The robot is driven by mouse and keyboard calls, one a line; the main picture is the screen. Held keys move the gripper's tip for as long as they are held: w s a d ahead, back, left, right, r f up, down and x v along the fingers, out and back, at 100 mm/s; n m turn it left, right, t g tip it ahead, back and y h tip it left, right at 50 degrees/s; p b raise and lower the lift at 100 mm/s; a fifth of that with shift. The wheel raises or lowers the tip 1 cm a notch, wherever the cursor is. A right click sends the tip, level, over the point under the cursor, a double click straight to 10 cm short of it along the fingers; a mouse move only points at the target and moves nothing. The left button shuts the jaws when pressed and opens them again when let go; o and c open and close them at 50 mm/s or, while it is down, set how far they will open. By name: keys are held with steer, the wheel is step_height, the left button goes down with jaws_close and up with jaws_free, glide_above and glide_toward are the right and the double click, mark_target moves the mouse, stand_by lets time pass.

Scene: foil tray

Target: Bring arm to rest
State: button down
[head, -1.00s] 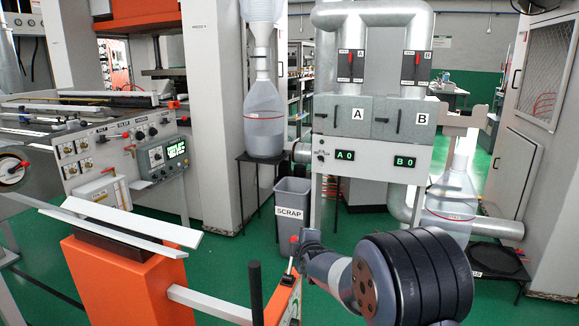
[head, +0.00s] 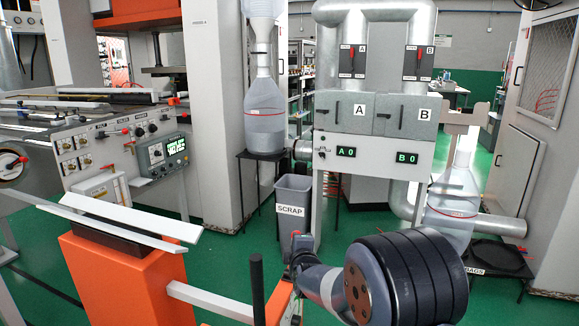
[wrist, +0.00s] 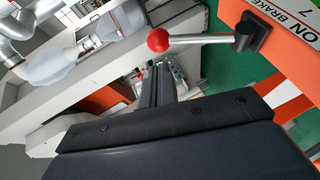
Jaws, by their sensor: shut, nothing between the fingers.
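My gripper (wrist: 158,72) shows in the wrist view as two narrow dark fingers close together beyond the dark bar of its mount. It is shut and empty. A lever with a red ball knob (wrist: 158,40) stands close beside the fingers in that picture; I cannot tell whether they touch. In the head view my arm reaches in from the lower right, with a thick dark ringed joint and a slim grey link pointing left. The fingers cannot be made out there.
An orange stand (head: 125,280) carries white strips at the lower left. A grey scrap bin (head: 293,212) stands behind the arm. The cabinet with doors A and B (head: 375,120) is at the back. A bagged bottle (head: 455,195) stands right. Green floor shows between.

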steer(key=s+a+f+n+t+b, duration=0.1)
steer(key=s+t+b, duration=0.1)
steer(key=b, duration=0.3)
steer(key=s+f+n+t+y+b, duration=0.1)
steer(key=s+f+n+t+b, duration=0.1)
steer(key=b, duration=0.3)
steer(key=s+a+f+n+t+y+b, duration=0.1)
steer(key=s+f+t+b, duration=0.1)
steer(key=b, duration=0.3)
steer(key=shift+s+a+f+n+t, duration=0.1)
steer(key=shift+s+a+n+t, duration=0.1)
steer(key=shift+s+t, duration=0.25)
steer(key=shift+s+a+n+t, duration=0.15)
steer(key=shift+s+n+t, duration=0.05)
steer(key=shift+s+t, duration=0.2)
steer(key=shift+s+n+t+y, duration=0.1)
steer(key=shift+n+t+y, duration=0.15)
steer(key=shift+n+y, duration=0.05)
steer(key=shift+f, duration=0.1)
